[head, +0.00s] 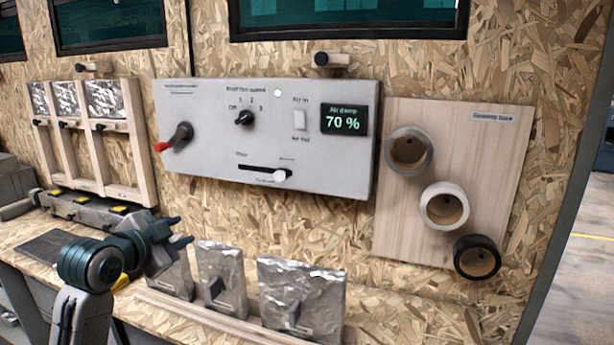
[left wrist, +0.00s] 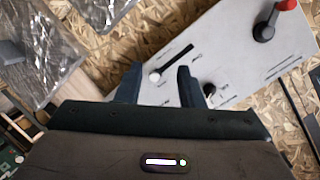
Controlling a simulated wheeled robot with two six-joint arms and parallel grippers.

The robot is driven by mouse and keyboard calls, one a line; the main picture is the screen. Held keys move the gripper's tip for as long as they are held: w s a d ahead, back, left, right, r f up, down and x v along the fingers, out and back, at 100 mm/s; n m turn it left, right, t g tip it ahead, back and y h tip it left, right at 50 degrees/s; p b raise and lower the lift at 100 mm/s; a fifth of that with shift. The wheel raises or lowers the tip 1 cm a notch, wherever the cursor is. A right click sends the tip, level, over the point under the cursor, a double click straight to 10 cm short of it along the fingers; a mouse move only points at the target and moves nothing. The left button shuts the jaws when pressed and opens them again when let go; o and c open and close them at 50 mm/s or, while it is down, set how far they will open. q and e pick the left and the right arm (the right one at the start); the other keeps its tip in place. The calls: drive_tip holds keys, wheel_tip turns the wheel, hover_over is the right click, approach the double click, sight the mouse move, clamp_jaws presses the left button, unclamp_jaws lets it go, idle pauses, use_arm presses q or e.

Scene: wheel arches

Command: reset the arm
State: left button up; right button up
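My left gripper (head: 175,232) is in front of the bench, low and left of the control panel (head: 225,170). In the left wrist view its two fingers (left wrist: 158,85) are apart with nothing between them. The panel shows behind them there, rotated, with its slider knob (left wrist: 154,76) and red-tipped lever (left wrist: 270,22). In the head view the panel carries the lever (head: 178,137), a rotary knob (head: 244,118), a slider knob (head: 279,176) and a display (head: 343,120) reading 70 %. My right gripper is in neither view.
A wooden board (head: 410,215) with several round tubes hangs right of the panel. Silver-wrapped panels with handles, such as one at the front (head: 300,275), stand on the bench. A wooden frame (head: 95,150) stands at the left. Windows line the wall above.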

use_arm(q)
drive_tip(key=s+f+n+g+y, duration=0.1)
drive_tip(key=s+f+n+g, duration=0.1)
drive_tip(key=s+f, duration=0.5)
drive_tip(key=s+f+n+g+y, duration=0.15)
drive_tip(key=s+f, duration=0.25)
drive_tip(key=f, duration=0.7)
drive_tip(key=s+f+n+g+y, duration=0.1)
drive_tip(key=s+f+n+g, duration=0.15)
drive_tip(key=s+f, duration=0.45)
drive_tip(key=s+f+n+g+y, duration=0.1)
drive_tip(key=s+f+n+g, duration=0.15)
drive_tip(key=s+f, duration=0.55)
drive_tip(key=s+f+n+g+y, duration=0.1)
drive_tip(key=s+f+n+g, duration=0.2)
drive_tip(key=s, duration=0.9)
drive_tip(key=s+a+f, duration=0.1)
drive_tip(key=a+f, duration=0.1)
drive_tip(key=f, duration=1.5)
drive_tip(key=a+f, duration=0.2)
drive_tip(key=f, duration=1.4)
drive_tip(key=s+f+g, duration=0.1)
drive_tip(key=s+f, duration=1.5)
drive_tip(key=f, duration=0.1)
drive_tip(key=shift+s+a+f+n, duration=0.2)
drive_tip(key=shift+s+a+n, duration=0.15)
drive_tip(key=shift+s+a, duration=0.1)
